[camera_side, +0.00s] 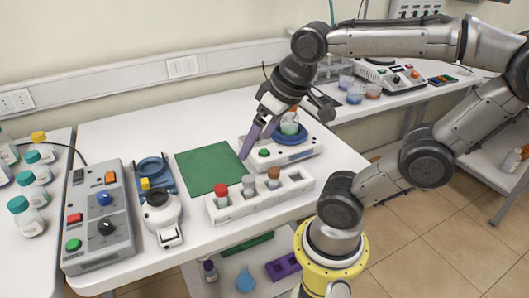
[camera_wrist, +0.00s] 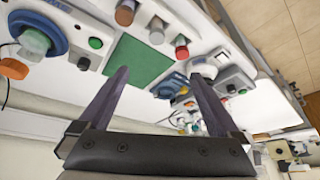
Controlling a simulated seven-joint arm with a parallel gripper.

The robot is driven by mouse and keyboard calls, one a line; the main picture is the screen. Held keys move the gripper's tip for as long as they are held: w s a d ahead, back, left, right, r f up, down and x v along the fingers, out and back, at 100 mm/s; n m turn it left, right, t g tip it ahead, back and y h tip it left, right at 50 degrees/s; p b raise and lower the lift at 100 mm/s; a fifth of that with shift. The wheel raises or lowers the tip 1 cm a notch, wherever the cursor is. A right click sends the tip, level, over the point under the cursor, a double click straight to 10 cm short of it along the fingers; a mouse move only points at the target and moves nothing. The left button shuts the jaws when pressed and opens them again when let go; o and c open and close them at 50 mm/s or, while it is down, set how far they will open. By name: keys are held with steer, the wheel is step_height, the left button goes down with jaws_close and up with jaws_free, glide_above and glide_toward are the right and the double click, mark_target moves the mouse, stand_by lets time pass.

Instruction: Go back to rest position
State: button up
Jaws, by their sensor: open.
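My gripper (camera_side: 256,143) hangs above the table near the right edge of the green mat (camera_side: 208,172), just left of the stirrer with a blue round top (camera_side: 292,139). In the wrist view my gripper (camera_wrist: 160,75) has its two purple fingers wide apart with nothing between them; the green mat (camera_wrist: 138,62) lies beyond.
A white rack (camera_side: 238,210) with several capped vials stands in front of the mat. A white-and-black device (camera_side: 162,214), a blue stand (camera_side: 151,172) and a grey control box (camera_side: 99,232) fill the left. Bottles (camera_side: 26,217) stand on the left bench, beakers (camera_side: 355,94) on the right bench.

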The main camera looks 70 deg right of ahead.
steer(key=s+a+f+n, duration=0.2)
steer(key=shift+a+n+t+y, duration=0.3)
steer(key=shift+a+y, duration=0.1)
stand_by(2.0)
